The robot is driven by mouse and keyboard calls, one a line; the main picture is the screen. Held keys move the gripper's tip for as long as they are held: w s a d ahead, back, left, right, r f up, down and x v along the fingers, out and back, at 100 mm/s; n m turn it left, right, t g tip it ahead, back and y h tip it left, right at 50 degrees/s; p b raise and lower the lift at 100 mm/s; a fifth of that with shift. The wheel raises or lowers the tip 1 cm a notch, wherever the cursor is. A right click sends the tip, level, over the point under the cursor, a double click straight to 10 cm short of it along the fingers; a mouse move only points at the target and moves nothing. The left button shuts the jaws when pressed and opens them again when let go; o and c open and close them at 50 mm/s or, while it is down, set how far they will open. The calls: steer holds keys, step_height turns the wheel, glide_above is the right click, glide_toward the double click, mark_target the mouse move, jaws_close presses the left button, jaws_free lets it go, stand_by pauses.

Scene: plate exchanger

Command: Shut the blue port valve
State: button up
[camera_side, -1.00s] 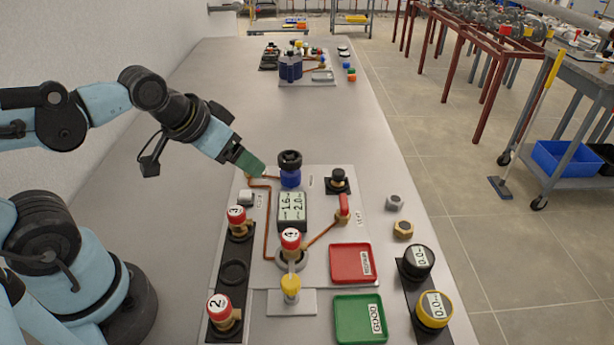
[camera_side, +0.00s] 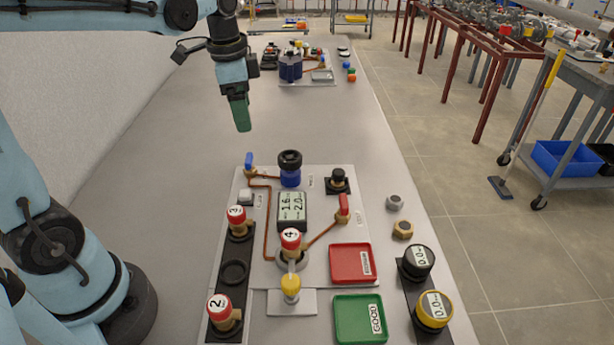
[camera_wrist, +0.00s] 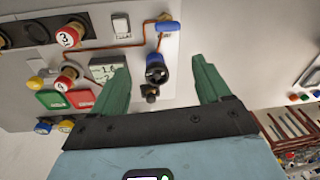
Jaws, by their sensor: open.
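The blue port valve has a small blue lever (camera_side: 249,160) on a brass body at the far left corner of the light panel, where a copper pipe ends. In the wrist view the blue lever (camera_wrist: 168,27) lies across the picture at the panel's edge. I cannot tell surely whether it stands along or across the pipe. My gripper (camera_side: 241,126) points down, well above the table and apart from the lever. In the wrist view its green fingers (camera_wrist: 160,64) are spread with nothing held; the lever lies beyond their tips.
A blue cylinder with a black knob (camera_side: 290,169) stands right of the valve. A red-handled valve (camera_side: 343,206), a display (camera_side: 292,210) and numbered red-capped parts are nearer. Red tray (camera_side: 351,264) and green tray (camera_side: 360,320) lie in front.

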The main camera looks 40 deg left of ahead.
mark_target(248, 157)
steer(key=shift+m+g, duration=0.7)
steer(key=shift+m, duration=0.2)
steer(key=a+f, duration=0.1)
steer(key=f, duration=0.3)
steer(key=w+f, duration=0.1)
steer(key=f, duration=0.3)
steer(key=a+f, duration=0.1)
steer(key=f, duration=0.4)
steer(key=shift+w+a, duration=0.3)
steer(key=shift+c, duration=0.2)
steer(key=shift+r, duration=0.1)
steer(key=c, duration=1)
